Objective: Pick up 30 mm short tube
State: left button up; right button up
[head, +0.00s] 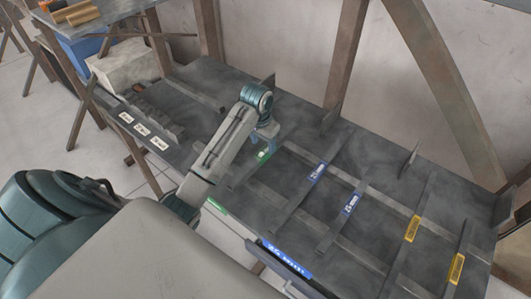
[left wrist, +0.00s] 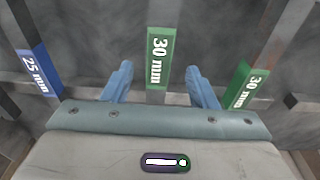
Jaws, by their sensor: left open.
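My left gripper (head: 266,141) reaches over the dark bench in the head view. In the left wrist view its two blue fingers (left wrist: 160,85) are spread apart, with nothing held between them. A grey strip with a green "30 mm" label (left wrist: 160,58) runs between and beyond the fingertips. A green label (head: 264,153) also shows just below the gripper in the head view. I cannot make out a separate 30 mm short tube, nor tell whether the labelled strip is a tube or a divider. My right gripper is not in view.
A second green "30 mm" label (left wrist: 248,85) is at right and a blue "25 mm" label (left wrist: 35,72) at left. The dark bench (head: 380,160) has crossing bars with blue labels (head: 318,172) and yellow labels (head: 412,228). Upright plates (head: 331,117) stand along its back.

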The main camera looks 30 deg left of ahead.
aim_at(265, 150)
pick_arm(q)
jog(key=f, duration=0.1)
jog(key=f+p, duration=0.2)
jog(key=f, duration=0.1)
jog(key=shift+w+d, duration=0.15)
jog(key=shift+w, duration=0.1)
jog(key=shift+w+f, duration=0.1)
jog(key=shift+f, duration=0.25)
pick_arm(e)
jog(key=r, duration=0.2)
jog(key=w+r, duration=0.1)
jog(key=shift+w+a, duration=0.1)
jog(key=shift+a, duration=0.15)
pick_arm(q)
grip_shut()
